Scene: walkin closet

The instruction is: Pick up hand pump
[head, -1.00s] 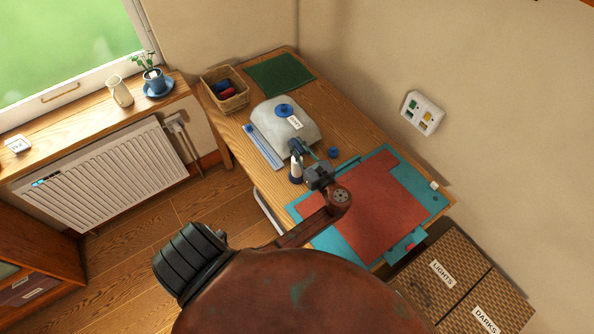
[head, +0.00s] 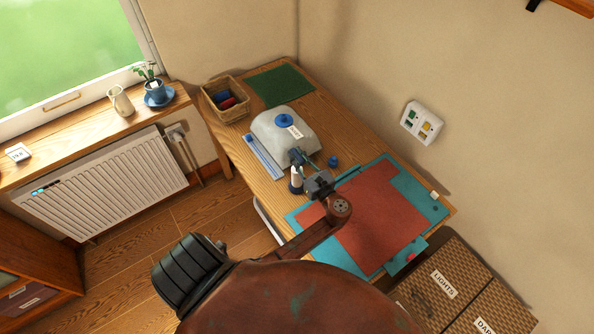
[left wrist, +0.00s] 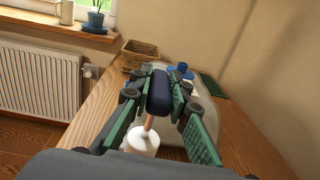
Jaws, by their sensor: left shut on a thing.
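The hand pump has a dark blue handle, a thin tan rod and a white body. In the head view its white body (head: 296,176) shows on the desk side, in front of the pale grey tank (head: 270,135). My left gripper (head: 299,158) is shut on the pump's handle. In the left wrist view the handle (left wrist: 160,92) sits between the green-padded fingers, with the rod and white body (left wrist: 143,141) below. I cannot tell whether the pump's base touches the desk. My right gripper is not in view.
The wooden desk (head: 238,150) holds a wicker basket (head: 229,112), a green mat (head: 281,86), a blue ruler (head: 264,157), a small blue knob (head: 333,162) and a teal mat (head: 432,209) with a red sheet. A wall stands behind; labelled wicker boxes (head: 455,265) stand at lower right.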

